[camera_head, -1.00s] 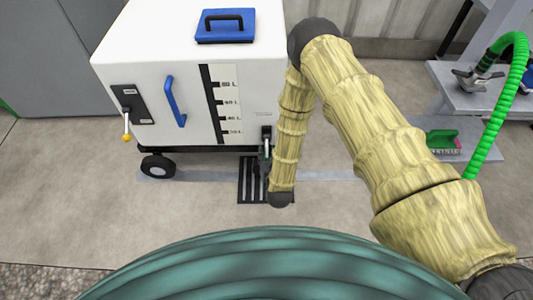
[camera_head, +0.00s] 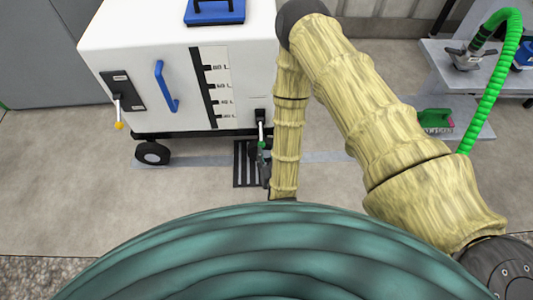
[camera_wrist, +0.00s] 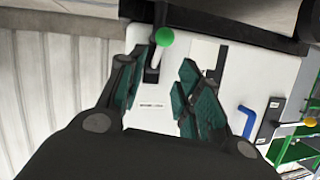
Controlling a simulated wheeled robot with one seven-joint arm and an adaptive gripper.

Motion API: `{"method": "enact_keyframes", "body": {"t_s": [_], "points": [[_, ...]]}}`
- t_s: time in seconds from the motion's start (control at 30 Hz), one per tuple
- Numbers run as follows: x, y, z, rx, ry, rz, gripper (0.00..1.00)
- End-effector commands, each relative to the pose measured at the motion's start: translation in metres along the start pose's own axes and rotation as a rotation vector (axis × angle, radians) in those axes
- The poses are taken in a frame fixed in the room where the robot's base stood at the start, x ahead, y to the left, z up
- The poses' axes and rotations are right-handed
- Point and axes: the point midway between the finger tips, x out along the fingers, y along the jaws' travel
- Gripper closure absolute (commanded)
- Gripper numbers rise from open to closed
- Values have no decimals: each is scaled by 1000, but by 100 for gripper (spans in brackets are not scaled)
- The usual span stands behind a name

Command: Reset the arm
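My arm, in a pale yellow ribbed sleeve, reaches out over the floor and bends down in front of the white tote cart (camera_head: 135,40). My gripper (camera_wrist: 160,82) is open in the wrist view, its green-padded fingers apart with nothing held between them. A green-knobbed lever (camera_wrist: 164,38) on the cart's face stands just beyond the fingertips, apart from them as far as I can tell. In the head view the gripper is mostly hidden behind my forearm, low by the cart's right front corner.
The cart carries a blue handle (camera_head: 165,88), a yellow-tipped lever (camera_head: 119,124) and a blue lid (camera_head: 215,12). A floor drain (camera_head: 246,165) lies beneath its front. At right, a green hose (camera_head: 495,85) and a green brush (camera_head: 436,119) are by a grey stand. Floor at left is clear.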

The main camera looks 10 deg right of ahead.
Motion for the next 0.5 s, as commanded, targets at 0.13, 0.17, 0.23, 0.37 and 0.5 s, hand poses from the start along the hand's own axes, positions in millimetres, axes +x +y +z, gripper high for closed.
{"method": "enact_keyframes", "body": {"t_s": [0.13, 0.17, 0.23, 0.37, 0.5], "points": [[0, 0, 0, 0, 0, 0, 65], [0, 0, 0, 0, 0, 0, 65], [0, 0, 0, 0, 0, 0, 65], [0, 0, 0, 0, -1, 0, 65], [-4, 6, 6, -7, -47, 3, 65]]}}
